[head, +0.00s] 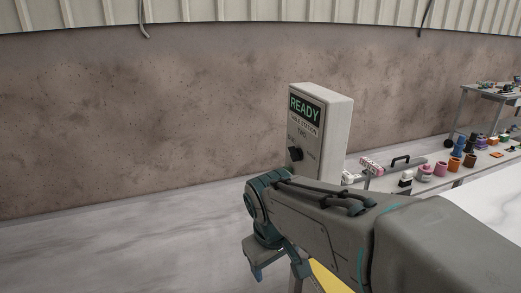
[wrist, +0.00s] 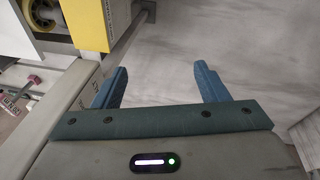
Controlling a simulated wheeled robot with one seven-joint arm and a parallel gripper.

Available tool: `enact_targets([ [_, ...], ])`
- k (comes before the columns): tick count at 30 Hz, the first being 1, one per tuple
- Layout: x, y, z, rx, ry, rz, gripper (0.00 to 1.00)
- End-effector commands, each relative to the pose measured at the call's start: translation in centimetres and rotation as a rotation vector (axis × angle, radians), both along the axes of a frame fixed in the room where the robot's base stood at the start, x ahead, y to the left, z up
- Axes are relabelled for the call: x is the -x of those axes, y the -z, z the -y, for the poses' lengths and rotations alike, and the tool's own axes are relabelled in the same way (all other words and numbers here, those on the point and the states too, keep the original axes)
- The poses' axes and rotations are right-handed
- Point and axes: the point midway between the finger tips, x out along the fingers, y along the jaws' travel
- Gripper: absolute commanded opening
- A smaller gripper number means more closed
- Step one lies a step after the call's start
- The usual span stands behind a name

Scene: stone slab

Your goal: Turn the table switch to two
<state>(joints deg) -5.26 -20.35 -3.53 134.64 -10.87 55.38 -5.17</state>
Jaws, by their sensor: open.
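The table switch is a black knob (head: 295,154) on the front of a pale grey upright box (head: 325,125). The box carries a green READY sign (head: 305,110) and small labels around the knob, one above it that seems to read TWO. Which label the knob points to is too small to tell. My gripper (head: 278,272) is below and left of the box, pointing down, apart from the knob. In the wrist view my gripper (wrist: 160,80) has its two blue fingers spread wide with nothing between them. The knob is not in the wrist view.
A bench at the right holds several coloured parts, including a pink block (head: 371,165) and an orange piece (head: 496,154). A yellow panel (wrist: 92,22) stands close to my gripper in the wrist view. The grey floor (head: 110,250) at the left is clear.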

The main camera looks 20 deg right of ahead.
Motion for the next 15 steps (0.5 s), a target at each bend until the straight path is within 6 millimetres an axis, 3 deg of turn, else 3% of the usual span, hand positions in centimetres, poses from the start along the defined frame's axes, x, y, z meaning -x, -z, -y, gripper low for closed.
enact_targets([
  [9,-12.7,-4.1,4.6,0.510,-0.452,-0.225,0.67],
  [15,-20.5,-7.7,5.2,0.867,-0.645,-0.392,0.67],
])
